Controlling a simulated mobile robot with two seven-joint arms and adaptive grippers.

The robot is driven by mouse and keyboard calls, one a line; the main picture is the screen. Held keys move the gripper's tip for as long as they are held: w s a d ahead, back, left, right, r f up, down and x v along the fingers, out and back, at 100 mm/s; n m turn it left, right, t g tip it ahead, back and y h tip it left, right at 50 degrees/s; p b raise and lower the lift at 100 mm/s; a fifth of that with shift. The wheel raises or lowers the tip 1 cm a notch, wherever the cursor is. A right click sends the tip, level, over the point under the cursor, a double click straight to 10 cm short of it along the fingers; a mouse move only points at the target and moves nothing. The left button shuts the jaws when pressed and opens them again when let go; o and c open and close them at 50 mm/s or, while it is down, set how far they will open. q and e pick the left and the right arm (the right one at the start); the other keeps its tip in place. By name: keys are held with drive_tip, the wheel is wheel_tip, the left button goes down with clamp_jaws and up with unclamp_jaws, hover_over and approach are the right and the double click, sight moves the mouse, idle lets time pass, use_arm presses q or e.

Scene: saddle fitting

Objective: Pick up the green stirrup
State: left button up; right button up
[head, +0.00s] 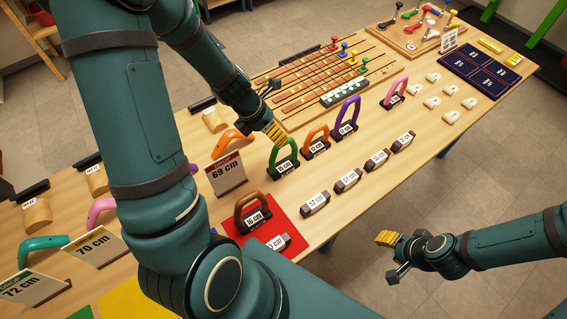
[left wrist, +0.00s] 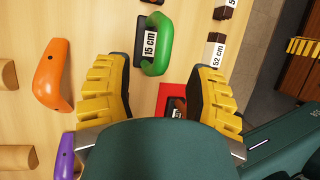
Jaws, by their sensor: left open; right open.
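The green stirrup (head: 293,148) stands upright on the table with a dark base and a 15 cm label. It also shows in the left wrist view (left wrist: 160,45), beyond and between my fingertips. My left gripper (head: 274,131) is open and empty, just above and behind the top of the green stirrup in the head view. Its two yellow-padded fingers stand wide apart in the left wrist view (left wrist: 158,85). My right gripper (head: 390,252) is open and empty, off the table's front side.
An orange stirrup (head: 315,135), a purple one (head: 347,112) and a pink one (head: 396,89) stand to the right. A brown stirrup (head: 239,211) stands on a red mat (head: 290,224) in front. Several labelled blocks (head: 315,203) line the front. A 69 cm sign (head: 228,174) stands left.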

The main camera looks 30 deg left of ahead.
use_arm(q)
drive_tip(key=shift+b+x, duration=1.2)
drive_tip(key=shift+x, duration=1.85)
drive_tip(key=shift+s+d, duration=0.1)
drive_tip(key=shift+s, duration=0.05)
clamp_jaws()
